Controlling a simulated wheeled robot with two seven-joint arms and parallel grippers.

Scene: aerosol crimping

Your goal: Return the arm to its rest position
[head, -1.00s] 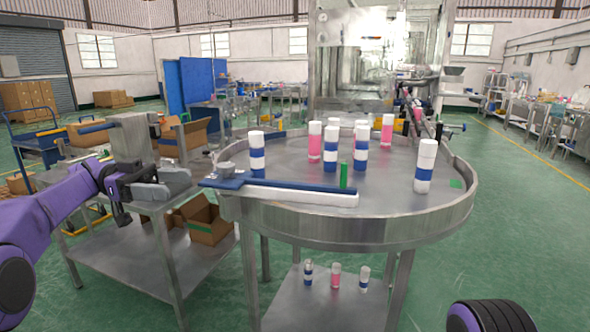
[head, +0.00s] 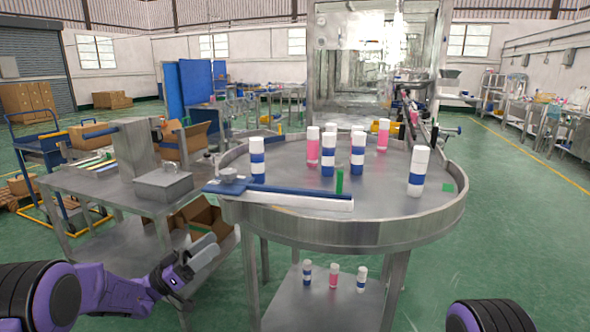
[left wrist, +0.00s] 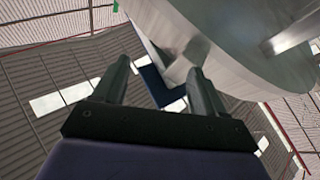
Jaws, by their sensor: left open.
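My left gripper (head: 201,255) shows low at the left in the head view, below the table tops and in front of the side table's legs. It holds nothing. In the left wrist view my left gripper (left wrist: 160,80) has its two fingers apart with nothing between them. Beyond them the underside of the round table (left wrist: 245,45) fills the upper right. Of my right arm only a dark rounded link shows at the bottom right of the head view; my right gripper is not in view.
The round steel table (head: 345,234) carries several white-and-blue cans (head: 416,172) and pink cans (head: 313,147). A steel side table (head: 120,198) at left bears a grey lidded box (head: 163,183). An open cardboard box (head: 203,214) sits below. Green floor at right is clear.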

